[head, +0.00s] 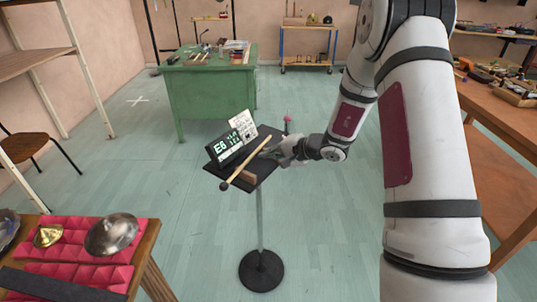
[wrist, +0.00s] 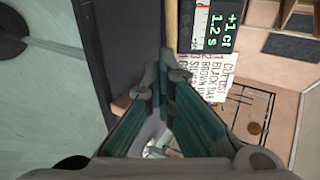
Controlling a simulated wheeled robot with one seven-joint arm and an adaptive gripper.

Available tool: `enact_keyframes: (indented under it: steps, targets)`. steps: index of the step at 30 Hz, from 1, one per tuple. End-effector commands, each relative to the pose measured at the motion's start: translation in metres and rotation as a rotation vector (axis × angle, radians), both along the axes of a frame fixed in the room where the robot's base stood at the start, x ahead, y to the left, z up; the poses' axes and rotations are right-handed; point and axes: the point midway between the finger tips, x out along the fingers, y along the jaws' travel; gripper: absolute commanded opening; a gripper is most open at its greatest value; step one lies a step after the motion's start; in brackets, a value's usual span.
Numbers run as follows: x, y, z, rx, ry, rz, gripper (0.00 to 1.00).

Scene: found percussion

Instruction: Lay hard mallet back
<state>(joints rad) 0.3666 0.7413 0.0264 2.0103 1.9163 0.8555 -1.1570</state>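The hard mallet has a pale wooden stick (head: 247,161) and a small dark head (head: 224,186). It slants across the black stand top (head: 212,168), its head out past the near left edge. My gripper (head: 279,150) is at the stick's far end, over the right side of the stand top. In the wrist view the fingertips (wrist: 165,76) are close together, in line with the stick (wrist: 172,30), and look shut on it. The fingers hide the grip itself. A wooden block (head: 240,177) lies under the stick; I cannot tell whether they touch.
A display (head: 229,146) and a white card (head: 243,125) stand on the stand top behind the stick. A pink ball-shaped head (head: 287,118) shows just beyond. A table with red pads (head: 72,250) and metal pieces is at front left, a green desk (head: 211,100) behind.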

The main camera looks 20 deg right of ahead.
Motion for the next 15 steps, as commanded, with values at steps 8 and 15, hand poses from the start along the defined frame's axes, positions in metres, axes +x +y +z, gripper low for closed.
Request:
enact_keyframes:
  steps: [8,15]
  targets:
    - [-0.0002,0.0000,0.0001,0.000,0.000,0.000,0.22]
    - [-0.0004,-0.0003,0.0000,-0.001,0.001,0.000,0.22]
